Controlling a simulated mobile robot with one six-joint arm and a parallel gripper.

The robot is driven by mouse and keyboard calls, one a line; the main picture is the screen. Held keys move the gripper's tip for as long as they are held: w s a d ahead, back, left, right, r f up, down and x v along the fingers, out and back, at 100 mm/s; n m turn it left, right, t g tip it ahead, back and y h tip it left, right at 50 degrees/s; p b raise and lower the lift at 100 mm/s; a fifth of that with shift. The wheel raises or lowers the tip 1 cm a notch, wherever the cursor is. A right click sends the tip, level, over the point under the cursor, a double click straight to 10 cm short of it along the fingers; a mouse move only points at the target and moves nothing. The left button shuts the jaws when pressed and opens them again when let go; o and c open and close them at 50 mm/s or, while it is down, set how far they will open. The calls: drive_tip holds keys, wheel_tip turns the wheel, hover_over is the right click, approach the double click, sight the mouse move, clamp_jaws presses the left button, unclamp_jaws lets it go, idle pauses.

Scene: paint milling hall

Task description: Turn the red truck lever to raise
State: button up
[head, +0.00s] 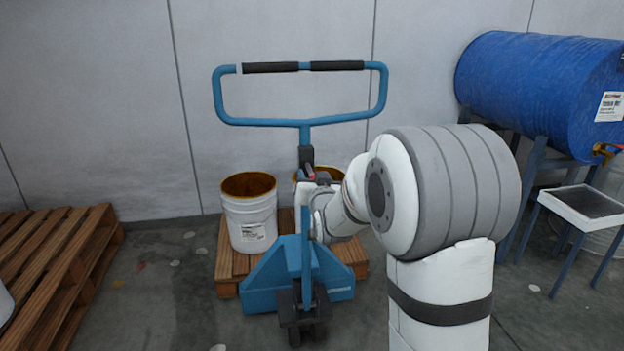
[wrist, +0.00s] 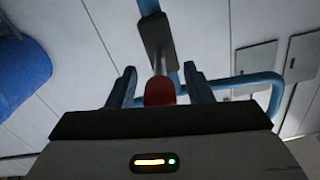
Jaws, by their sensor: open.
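The blue pallet truck (head: 300,270) stands with its handle loop upright in the middle of the head view. Its red lever (head: 309,172) shows as a small tip at the mast, partly hidden by my arm. In the wrist view the red lever knob (wrist: 160,91) sits between my two fingers, on a thin rod from a dark block (wrist: 155,42). My gripper (wrist: 160,84) is open around the knob, with a gap visible on each side. In the head view my fingers are mostly hidden behind my arm.
A wooden pallet (head: 228,272) under the truck bears a white bucket (head: 250,222) and a second, mostly hidden bucket. Another pallet (head: 60,265) lies at left. A blue drum (head: 540,90) on a stand and a small tray table (head: 585,203) are at right. The wall is close behind.

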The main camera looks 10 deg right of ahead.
clamp_jaws()
idle(0.5)
